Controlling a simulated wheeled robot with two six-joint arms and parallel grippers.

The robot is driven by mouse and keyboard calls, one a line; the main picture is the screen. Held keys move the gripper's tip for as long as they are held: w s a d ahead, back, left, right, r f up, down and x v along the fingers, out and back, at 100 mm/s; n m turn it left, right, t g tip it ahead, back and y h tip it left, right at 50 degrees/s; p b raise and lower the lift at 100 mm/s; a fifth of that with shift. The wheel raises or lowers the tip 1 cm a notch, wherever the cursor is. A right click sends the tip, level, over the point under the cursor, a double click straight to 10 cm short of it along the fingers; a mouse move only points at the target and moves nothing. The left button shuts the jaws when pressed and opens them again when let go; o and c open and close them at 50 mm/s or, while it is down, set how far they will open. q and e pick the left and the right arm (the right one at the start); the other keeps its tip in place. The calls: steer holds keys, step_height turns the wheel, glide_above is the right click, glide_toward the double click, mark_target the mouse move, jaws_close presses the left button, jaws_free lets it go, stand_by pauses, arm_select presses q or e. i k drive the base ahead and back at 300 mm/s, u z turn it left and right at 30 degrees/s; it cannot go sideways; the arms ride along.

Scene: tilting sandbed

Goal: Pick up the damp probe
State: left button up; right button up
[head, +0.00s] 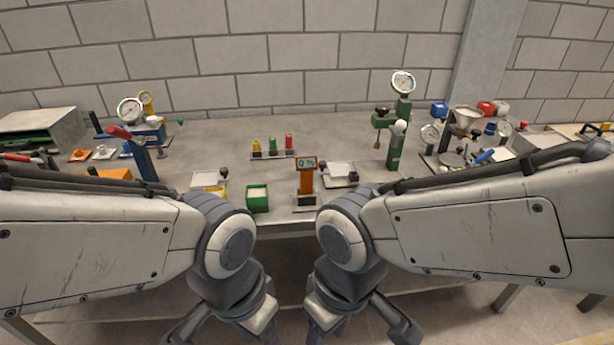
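I see nothing held in either. Both are apart from the device.
A green box (257,198) stands left of the device, and a white-topped plate (341,169) sits to its right. Red, green and yellow pegs (272,147) stand behind. Gauges (131,111) and a green stand (396,150) flank the clear back middle of the table (335,125).

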mark_target(306, 165)
steer(key=k, duration=0.5)
steer(key=u, duration=1.2)
steer(key=i, duration=0.95)
steer(key=z, duration=1.7)
